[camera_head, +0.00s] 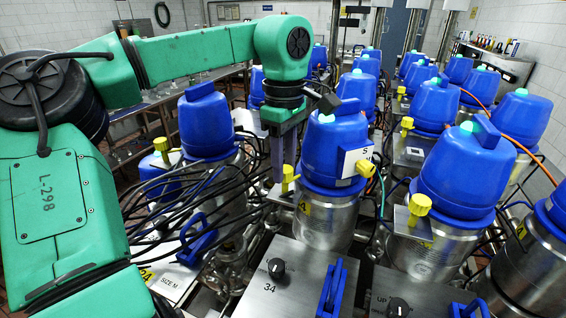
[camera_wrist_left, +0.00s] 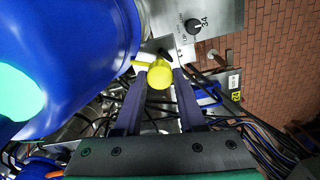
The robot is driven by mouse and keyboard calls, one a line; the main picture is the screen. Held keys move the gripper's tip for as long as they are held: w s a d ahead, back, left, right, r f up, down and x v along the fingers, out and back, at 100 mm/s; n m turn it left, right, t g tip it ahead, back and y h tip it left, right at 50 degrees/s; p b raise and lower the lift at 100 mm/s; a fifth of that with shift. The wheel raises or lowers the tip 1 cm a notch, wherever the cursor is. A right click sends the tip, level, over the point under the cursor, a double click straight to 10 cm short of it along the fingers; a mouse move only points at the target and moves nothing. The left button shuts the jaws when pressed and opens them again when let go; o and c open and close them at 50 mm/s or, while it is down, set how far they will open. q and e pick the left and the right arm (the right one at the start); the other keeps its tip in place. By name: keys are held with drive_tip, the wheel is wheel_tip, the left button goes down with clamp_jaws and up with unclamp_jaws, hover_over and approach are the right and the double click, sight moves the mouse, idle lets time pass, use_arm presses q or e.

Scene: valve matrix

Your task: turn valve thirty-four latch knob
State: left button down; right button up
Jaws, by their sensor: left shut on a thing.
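The yellow latch knob (camera_head: 288,178) sits on a small metal bracket beside a blue-capped valve (camera_head: 325,150), behind the plate marked 34 (camera_head: 300,292). In the left wrist view the yellow knob (camera_wrist_left: 160,74) lies between my two dark finger ends, with a yellow lever part sticking out to the left. My left gripper (camera_head: 279,178) points down and is shut on the knob; its fingers partly cover the knob in the head view. The 34 plate (camera_wrist_left: 222,14) also shows at the top of the wrist view. My right gripper is not in view.
The plate carries a black dial (camera_head: 276,268) and a blue handle (camera_head: 331,290). Black cables (camera_head: 165,212) hang close on the left. More blue-capped valves (camera_head: 465,165) with yellow knobs (camera_head: 420,204) stand close on the right, and another (camera_head: 207,120) stands left of the gripper.

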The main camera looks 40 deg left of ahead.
sight(286, 169)
use_arm(q)
drive_tip(key=shift+f+m, duration=0.2)
drive_tip(key=shift+m, duration=1.3)
drive_tip(key=c, duration=0.5)
unclamp_jaws()
drive_tip(key=shift+d+r, duration=0.1)
drive_tip(key=shift+d, duration=0.05)
drive_tip(key=shift+r, duration=0.1)
wheel_tip(286, 169, up, 14)
drive_tip(key=shift+r, duration=0.2)
